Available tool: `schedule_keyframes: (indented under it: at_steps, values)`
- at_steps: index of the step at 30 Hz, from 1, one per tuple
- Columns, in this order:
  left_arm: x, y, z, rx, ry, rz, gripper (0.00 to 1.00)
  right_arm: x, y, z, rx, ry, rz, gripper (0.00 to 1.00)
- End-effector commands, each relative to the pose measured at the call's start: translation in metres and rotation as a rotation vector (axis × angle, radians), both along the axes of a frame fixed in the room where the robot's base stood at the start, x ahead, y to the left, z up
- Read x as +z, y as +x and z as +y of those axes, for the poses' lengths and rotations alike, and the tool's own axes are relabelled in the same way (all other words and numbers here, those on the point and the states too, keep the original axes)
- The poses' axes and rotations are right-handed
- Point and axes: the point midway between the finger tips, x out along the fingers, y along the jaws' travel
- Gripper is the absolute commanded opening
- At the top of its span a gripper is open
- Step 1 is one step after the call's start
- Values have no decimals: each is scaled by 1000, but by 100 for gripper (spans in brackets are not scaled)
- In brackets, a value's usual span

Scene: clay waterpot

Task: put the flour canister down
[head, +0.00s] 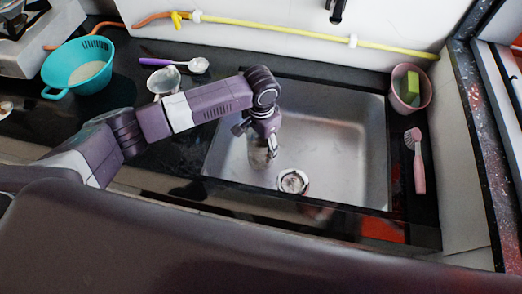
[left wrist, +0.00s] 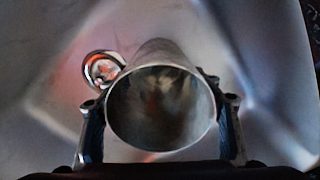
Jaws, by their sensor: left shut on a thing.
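The flour canister (left wrist: 158,108) shows in the left wrist view as an open-topped metal cylinder, seen from above into its dark inside. My left gripper (head: 263,138) is shut on it, one finger on each side of the rim. In the head view the canister (head: 261,157) is a greyish upright shape below the gripper, within the sink (head: 335,150), left of the drain (head: 293,181). I cannot tell whether its bottom touches the sink floor. My right gripper is not in view.
A teal colander (head: 62,75), a small metal cup (head: 163,79) and a purple-handled spoon (head: 175,63) are on the dark counter at left. A pink cup with a green sponge (head: 409,88) and a pink brush (head: 417,165) are right of the sink. The sink's right side is clear.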

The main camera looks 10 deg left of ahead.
Motion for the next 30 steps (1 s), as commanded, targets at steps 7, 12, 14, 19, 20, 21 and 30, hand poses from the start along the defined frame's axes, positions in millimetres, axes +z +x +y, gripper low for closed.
schedule_keyframes:
  at_steps: [7, 12, 14, 19, 20, 21, 30]
  values:
    - [-32, 0, 0, 0, 0, 0, 8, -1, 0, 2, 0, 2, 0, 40]
    - [-42, 1, -1, -1, -2, -2, 8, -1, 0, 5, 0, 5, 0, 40]
    - [-42, 1, -1, -1, -2, -3, 8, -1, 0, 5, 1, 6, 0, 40]
    - [-42, 1, -1, -1, -2, -2, 8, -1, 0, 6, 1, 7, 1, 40]
    - [-43, 0, -1, -1, -2, -2, 8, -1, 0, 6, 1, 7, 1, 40]
    - [-44, 0, -1, 0, -2, -2, 8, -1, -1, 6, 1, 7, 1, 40]
    - [-45, 0, 0, 0, 0, 0, 77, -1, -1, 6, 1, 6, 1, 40]
